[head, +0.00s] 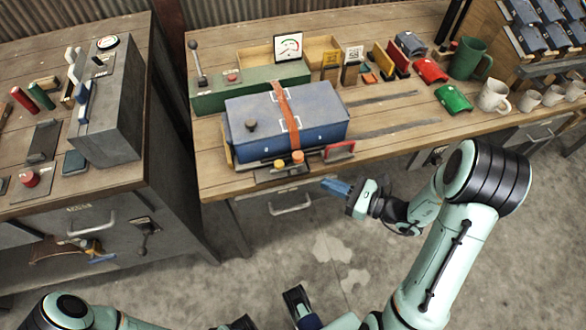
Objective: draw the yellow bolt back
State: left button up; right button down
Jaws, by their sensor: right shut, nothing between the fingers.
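Two small knobs sit on a dark bracket at the bench's front edge, before the blue box: a yellow one (297,162) and an orange one (280,168). The yellow one looks like the yellow bolt's knob, but it is too small to be sure. My right gripper (330,185) is shut and empty. Its blue fingers point left, in front of the bench edge, right of and lower in the picture than the knobs, apart from them.
The blue box (290,118) has an orange strap. A red-handled part (339,151) lies right of the knobs. A drawer handle (290,205) is below the edge. Mugs (494,96) stand at the right. A grey machine (108,103) stands on the left bench. The floor before the bench is clear.

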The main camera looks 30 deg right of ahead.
aim_at(282, 166)
pick_arm(q)
jog(key=shift+w+f, duration=0.1)
jog(key=shift+f, duration=0.05)
pick_arm(e)
jog(key=x, duration=1.1)
jog(key=shift+w+a, duration=0.2)
pick_arm(q)
jog(key=shift+a, duration=0.15)
pick_arm(e)
jog(key=shift+a, duration=0.1)
